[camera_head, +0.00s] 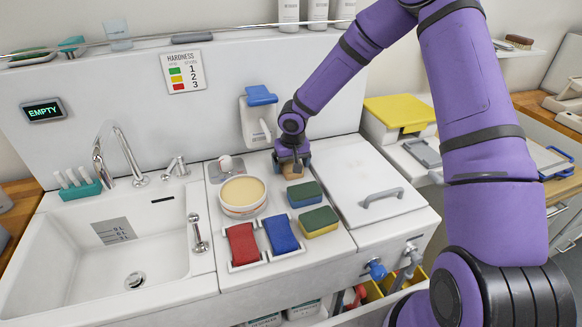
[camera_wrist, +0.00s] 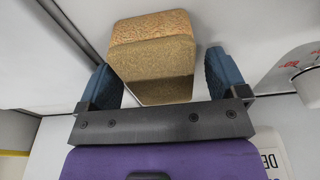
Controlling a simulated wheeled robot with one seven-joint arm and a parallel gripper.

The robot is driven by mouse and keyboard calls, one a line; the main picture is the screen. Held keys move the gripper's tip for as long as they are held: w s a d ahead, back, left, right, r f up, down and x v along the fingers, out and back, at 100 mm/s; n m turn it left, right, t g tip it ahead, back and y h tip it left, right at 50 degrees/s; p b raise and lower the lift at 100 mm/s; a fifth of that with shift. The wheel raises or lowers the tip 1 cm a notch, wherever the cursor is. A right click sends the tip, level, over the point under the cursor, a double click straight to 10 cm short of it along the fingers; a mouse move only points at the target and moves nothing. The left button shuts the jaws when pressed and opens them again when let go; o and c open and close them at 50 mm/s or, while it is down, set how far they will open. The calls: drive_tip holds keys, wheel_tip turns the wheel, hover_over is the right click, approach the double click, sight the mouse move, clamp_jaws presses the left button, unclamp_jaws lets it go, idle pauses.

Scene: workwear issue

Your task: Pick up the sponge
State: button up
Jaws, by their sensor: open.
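A brown, grainy block (camera_head: 292,173) stands on the white counter under my gripper (camera_head: 292,156). In the wrist view this block (camera_wrist: 150,62) sits between the two blue fingers of my gripper (camera_wrist: 159,68), which are open around it with small gaps at the sides. I cannot tell whether it is a sponge or cork. Two layered sponge-like blocks lie nearer the front: one green and blue (camera_head: 304,193), one green and yellow (camera_head: 320,221). My gripper is behind both and apart from them.
A round tub of pale paste (camera_head: 242,195) stands left of the blocks. Red (camera_head: 242,244) and blue (camera_head: 281,234) pads lie in front. A white lid with a handle (camera_head: 366,188) is at the right, a sink (camera_head: 128,248) at the left. A dispenser (camera_head: 259,117) hangs behind.

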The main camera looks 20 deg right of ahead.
drive_tip(key=shift+f, duration=0.25)
idle(0.3)
drive_tip(key=c, duration=1.1)
drive_tip(key=shift+o, duration=0.2)
drive_tip(key=shift+r, duration=0.2)
drive_tip(key=r, duration=0.3)
drive_tip(key=s+r, duration=0.1)
drive_tip(key=r, duration=0.3)
drive_tip(key=shift+s+r, duration=0.15)
drive_tip(key=shift+s, duration=0.05)
drive_tip(key=s, duration=1.8)
drive_tip(key=shift+s, duration=0.35)
